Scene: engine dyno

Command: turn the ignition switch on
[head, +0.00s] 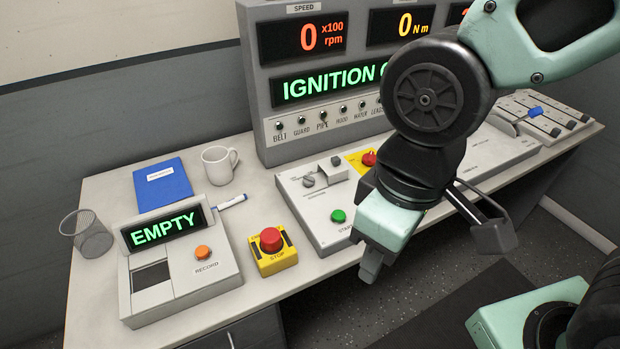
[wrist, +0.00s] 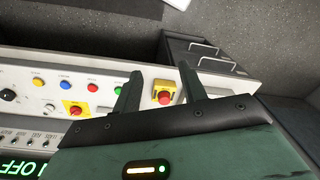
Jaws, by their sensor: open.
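The control panel (head: 315,212) lies flat on the desk. A red knob on a yellow plate (head: 368,158) sits near its back, partly behind my arm; it also shows in the wrist view (wrist: 76,108). Its label is too small to read, so I cannot tell if it is the ignition switch. Small grey knobs (head: 308,181) sit to its left. The display (head: 330,84) reads "IGNITION O", its end hidden by my arm; the wrist view shows "OFF" (wrist: 22,168). My gripper (head: 371,268) points down near the panel's front edge. In the wrist view its fingers (wrist: 160,90) are apart and empty.
A green start button (head: 338,215) is left of my gripper. A yellow stop box (head: 272,252) with a red button stands on the desk farther left.

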